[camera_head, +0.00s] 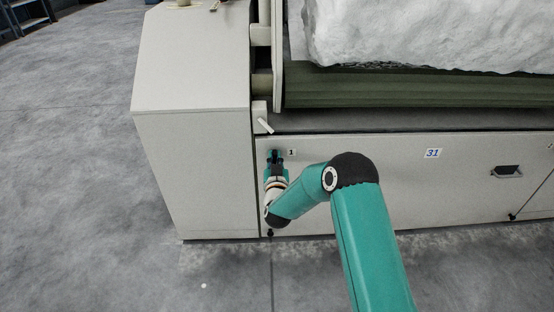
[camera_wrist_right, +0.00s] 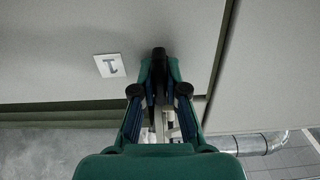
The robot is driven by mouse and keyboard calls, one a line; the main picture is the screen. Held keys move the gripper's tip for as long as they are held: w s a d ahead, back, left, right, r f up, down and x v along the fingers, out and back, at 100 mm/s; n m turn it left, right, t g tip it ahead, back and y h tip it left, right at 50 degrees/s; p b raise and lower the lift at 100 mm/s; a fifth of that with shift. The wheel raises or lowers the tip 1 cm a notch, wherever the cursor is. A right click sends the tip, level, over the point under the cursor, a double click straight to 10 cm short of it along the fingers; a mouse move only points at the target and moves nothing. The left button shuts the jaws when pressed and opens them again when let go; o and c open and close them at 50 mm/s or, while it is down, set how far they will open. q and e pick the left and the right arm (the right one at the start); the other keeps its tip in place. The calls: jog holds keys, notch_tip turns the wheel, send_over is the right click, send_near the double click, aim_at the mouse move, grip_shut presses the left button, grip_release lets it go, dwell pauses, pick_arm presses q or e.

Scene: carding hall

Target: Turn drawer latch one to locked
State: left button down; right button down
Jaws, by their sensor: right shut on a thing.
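Drawer latch one, a small black piece (camera_wrist_right: 159,53), sits on the pale drawer front beside the label "1" (camera_head: 291,152). The same label shows in the right wrist view (camera_wrist_right: 109,65). My right gripper (camera_head: 276,156) is at the upper left corner of the drawer front. In the wrist view, the right gripper (camera_wrist_right: 160,68) has its fingers closed around the latch from both sides. The fingers hide much of the latch, so I cannot tell its turned position. My left gripper is out of view.
A white lever (camera_head: 265,125) stands just above the gripper. White fibre (camera_head: 420,35) lies above a green roller (camera_head: 400,88). Grey floor (camera_head: 80,170) is clear at left.

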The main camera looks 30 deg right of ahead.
jog(key=shift+s+f+n, duration=0.15)
jog(key=shift+f+n, duration=0.15)
jog(key=shift+f, duration=0.3)
jog(key=c, duration=1.2)
grip_release()
jog(key=shift+g, duration=0.3)
jog(key=shift+r, duration=0.25)
jog(key=v, duration=1.1)
jog(key=shift+s+a+f, duration=0.2)
jog(key=shift+s, duration=0.2)
